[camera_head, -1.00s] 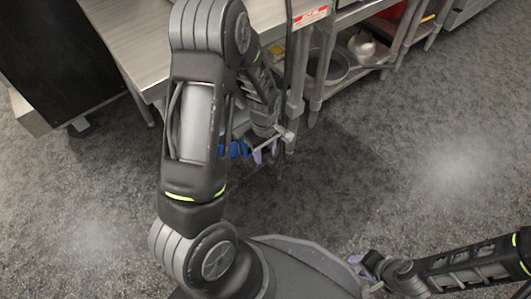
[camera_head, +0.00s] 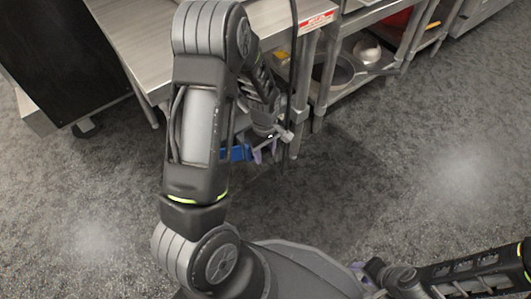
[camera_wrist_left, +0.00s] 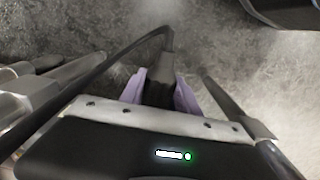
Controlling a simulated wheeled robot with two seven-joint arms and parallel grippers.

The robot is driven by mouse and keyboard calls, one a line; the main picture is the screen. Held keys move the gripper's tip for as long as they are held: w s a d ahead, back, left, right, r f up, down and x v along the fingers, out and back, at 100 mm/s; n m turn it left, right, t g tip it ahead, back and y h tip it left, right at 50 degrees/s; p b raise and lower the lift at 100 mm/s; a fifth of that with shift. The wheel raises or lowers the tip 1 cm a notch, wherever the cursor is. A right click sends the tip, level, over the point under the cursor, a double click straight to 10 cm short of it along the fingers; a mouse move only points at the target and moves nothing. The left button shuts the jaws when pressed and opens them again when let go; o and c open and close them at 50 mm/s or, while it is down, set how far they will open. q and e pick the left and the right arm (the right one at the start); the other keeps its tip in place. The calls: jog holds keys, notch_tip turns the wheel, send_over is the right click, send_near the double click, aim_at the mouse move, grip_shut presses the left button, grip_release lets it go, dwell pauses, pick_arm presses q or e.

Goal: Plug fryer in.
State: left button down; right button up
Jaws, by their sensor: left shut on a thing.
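My left gripper (camera_head: 264,152) hangs low beside the front leg of the steel table, in the middle of the head view. In the left wrist view, the purple fingers of this gripper (camera_wrist_left: 158,98) are shut on a black plug (camera_wrist_left: 158,86). A black cable (camera_wrist_left: 128,47) runs from the plug's far end and bends away to the left. In the head view a black cable (camera_head: 294,60) hangs down at the table's edge. No fryer or socket can be made out. My right gripper (camera_head: 364,277) is low at the right, partly hidden, with its jaws unclear.
The steel table (camera_head: 138,38) stands ahead, and a black cabinet on casters (camera_head: 65,60) is at the left. A steel shelf unit with a pan (camera_head: 336,74) is at the back right. The grey floor (camera_head: 400,170) at the right is clear.

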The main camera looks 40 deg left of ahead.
pick_arm(q)
jog(key=shift+a, duration=0.1)
jog(key=c, duration=0.8)
grip_release()
jog(key=shift+d, duration=0.2)
